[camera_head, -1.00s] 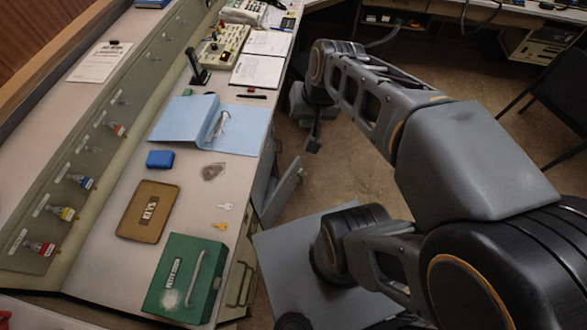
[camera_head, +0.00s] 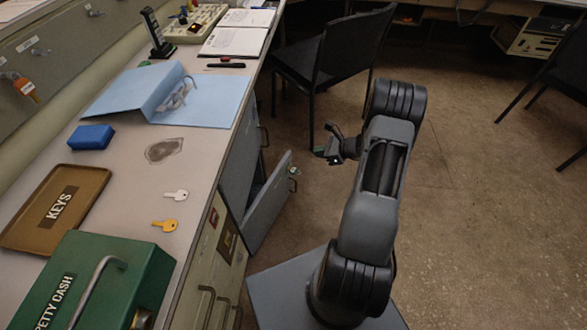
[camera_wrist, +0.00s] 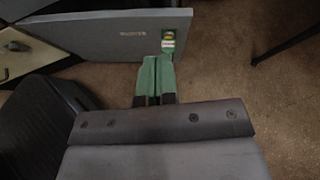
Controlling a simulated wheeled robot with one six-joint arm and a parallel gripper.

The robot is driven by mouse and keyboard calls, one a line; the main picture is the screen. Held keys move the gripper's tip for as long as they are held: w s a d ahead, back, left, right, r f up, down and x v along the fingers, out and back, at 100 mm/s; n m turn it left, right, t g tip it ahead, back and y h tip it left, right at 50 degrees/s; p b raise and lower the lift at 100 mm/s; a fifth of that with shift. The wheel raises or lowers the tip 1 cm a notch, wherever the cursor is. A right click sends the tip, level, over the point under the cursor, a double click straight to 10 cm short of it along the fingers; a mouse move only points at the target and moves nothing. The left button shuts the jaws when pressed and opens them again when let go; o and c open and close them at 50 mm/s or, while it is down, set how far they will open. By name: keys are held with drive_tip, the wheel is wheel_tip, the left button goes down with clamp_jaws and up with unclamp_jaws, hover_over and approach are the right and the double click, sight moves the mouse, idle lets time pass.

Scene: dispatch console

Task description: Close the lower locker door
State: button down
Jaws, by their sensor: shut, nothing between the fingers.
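A grey locker door (camera_head: 268,208) stands open under the desk, swung out into the aisle. A latch with a tag (camera_head: 293,172) sits near its free edge. The door (camera_wrist: 105,36) crosses the top of the wrist view, with a small label and the latch (camera_wrist: 168,42) at its right end. My gripper (camera_head: 325,153) is to the right of the door's free edge in the head view. Its green fingers (camera_wrist: 158,62) are together and empty, pointing at the door just below the latch in the wrist view. I cannot tell whether they touch it.
The desk (camera_head: 195,160) on the left holds a petty cash box (camera_head: 130,265), a keys tray (camera_head: 85,182), two loose keys and a blue folder (camera_head: 215,98). A black chair (camera_head: 340,50) stands behind my arm. Open floor (camera_head: 480,200) lies to the right.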

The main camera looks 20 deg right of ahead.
drive_tip(key=m+t+b, duration=0.1)
drive_tip(key=m+b, duration=0.1)
approach(289, 157)
drive_tip(key=shift+h, duration=0.3)
drive_tip(key=b+x, duration=0.1)
drive_tip(key=x, duration=0.1)
drive_tip(key=b+x, duration=0.2)
drive_tip(key=x, duration=0.1)
drive_tip(key=shift+s+a+f+b, duration=0.15)
drive_tip(key=shift+a+f+b, duration=0.15)
drive_tip(key=shift+a+f, duration=0.05)
drive_tip(key=shift+w+a, duration=0.55)
drive_tip(key=shift+w, duration=0.15)
drive_tip(key=shift+r, duration=0.1)
